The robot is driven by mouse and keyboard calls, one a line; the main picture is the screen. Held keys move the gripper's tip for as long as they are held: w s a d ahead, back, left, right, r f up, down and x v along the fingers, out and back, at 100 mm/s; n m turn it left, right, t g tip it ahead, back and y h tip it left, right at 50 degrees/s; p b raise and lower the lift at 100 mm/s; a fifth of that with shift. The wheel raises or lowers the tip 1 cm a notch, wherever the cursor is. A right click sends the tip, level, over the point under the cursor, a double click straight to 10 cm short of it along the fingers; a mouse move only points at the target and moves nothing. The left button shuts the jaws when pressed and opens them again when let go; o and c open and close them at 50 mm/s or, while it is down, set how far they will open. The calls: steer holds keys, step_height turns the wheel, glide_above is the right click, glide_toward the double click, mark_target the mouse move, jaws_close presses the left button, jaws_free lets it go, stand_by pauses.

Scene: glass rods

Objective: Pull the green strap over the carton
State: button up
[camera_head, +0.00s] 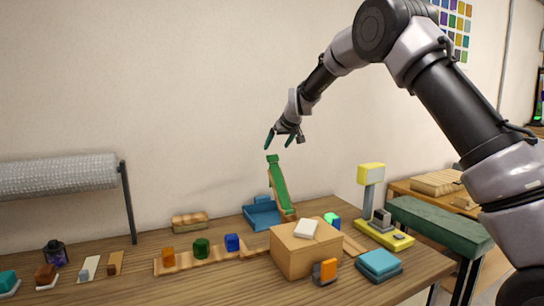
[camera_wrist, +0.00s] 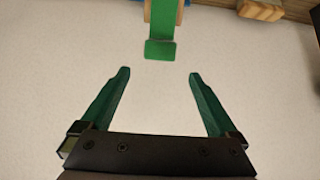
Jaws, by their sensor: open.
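The green strap (camera_head: 279,184) rises at a steep slant from behind the carton, with its free end up near my gripper. The cardboard carton (camera_head: 291,256) stands on the table with a small white block (camera_head: 306,229) on top. My gripper (camera_head: 281,139) is open and empty, just above the strap's free end. In the wrist view, the strap's end (camera_wrist: 160,49) shows beyond and between the two green fingertips (camera_wrist: 157,74), apart from them. The carton is not in the wrist view.
A blue tray (camera_head: 262,217) lies behind the carton. A yellow device with a post (camera_head: 371,186) and blue pads (camera_head: 379,263) stand to the right. An orange-fronted item (camera_head: 328,269) is before the carton. Coloured blocks (camera_head: 202,248) line a wooden strip at left. Air above the carton is clear.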

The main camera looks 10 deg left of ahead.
mark_target(272, 155)
steer(key=x, duration=0.7)
steer(key=shift+w+a+f, duration=0.1)
steer(key=shift+w+f, duration=0.15)
steer(key=shift+f, duration=0.05)
jaws_close()
